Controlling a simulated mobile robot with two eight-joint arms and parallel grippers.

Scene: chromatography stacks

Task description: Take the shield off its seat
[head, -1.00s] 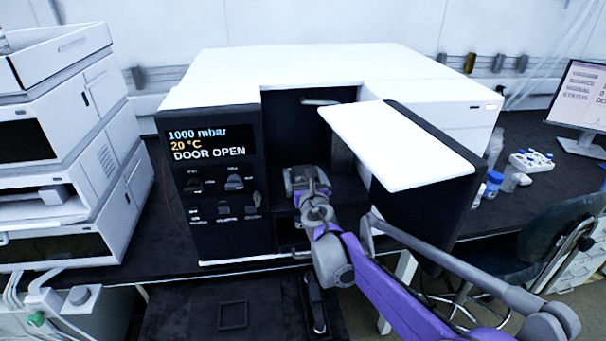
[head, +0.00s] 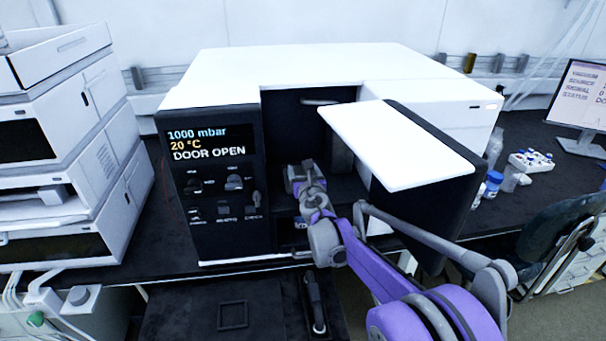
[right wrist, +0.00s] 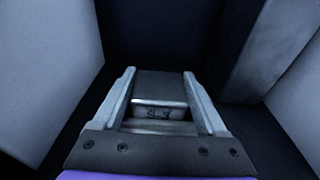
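My right gripper (head: 302,178) reaches through the open front of the black-and-white chamber unit (head: 300,70). In the right wrist view its two pale fingers (right wrist: 160,98) stand apart. A dark block (right wrist: 160,84) and a metal piece with dark marks (right wrist: 158,111) show between them. I cannot tell whether one of these is the shield, or whether the fingers press on anything. The seat cannot be made out. My left gripper is not in view.
The unit's door (head: 425,170) stands open at the right, close to my right arm. The unit's panel (head: 212,190) reads DOOR OPEN. White stacked instruments (head: 70,130) stand at the left. Vials and a rack (head: 530,160) stand at the right.

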